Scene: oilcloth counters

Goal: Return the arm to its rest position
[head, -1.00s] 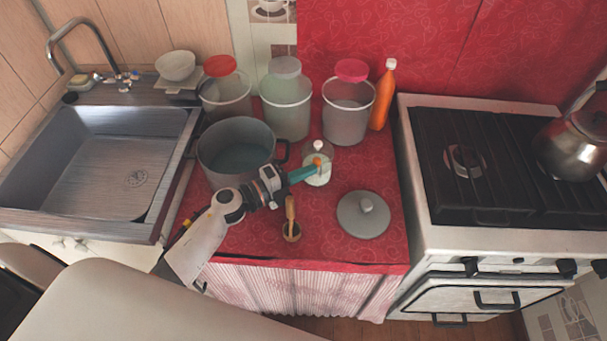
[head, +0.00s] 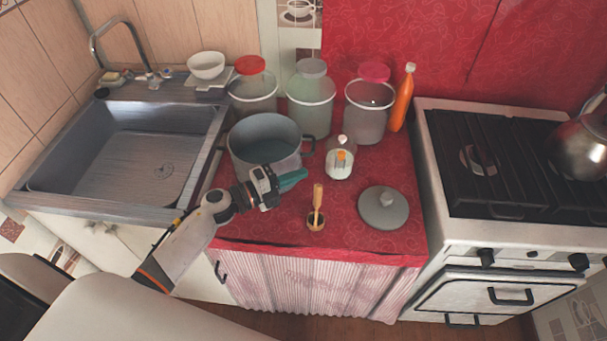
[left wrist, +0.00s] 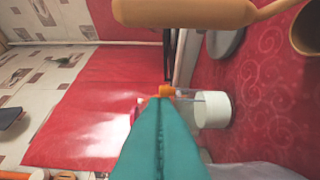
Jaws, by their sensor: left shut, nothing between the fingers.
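My left arm comes in from the left in the head view. Its gripper (head: 290,181) has teal fingers that are shut and empty, in front of the grey pot (head: 262,150) and above the red counter. In the left wrist view the shut teal fingers (left wrist: 160,115) fill the bottom middle. A small glass jar (head: 339,160) with pale contents and an orange part stands to the right of the fingertips, apart from them. It also shows in the left wrist view (left wrist: 213,108). My right gripper is not in view.
A grey lid (head: 383,208) lies to the right. Lidded jars (head: 312,105) and an orange bottle (head: 402,100) stand behind. The sink (head: 125,150) is left, the stove (head: 490,160) with a kettle (head: 582,145) right.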

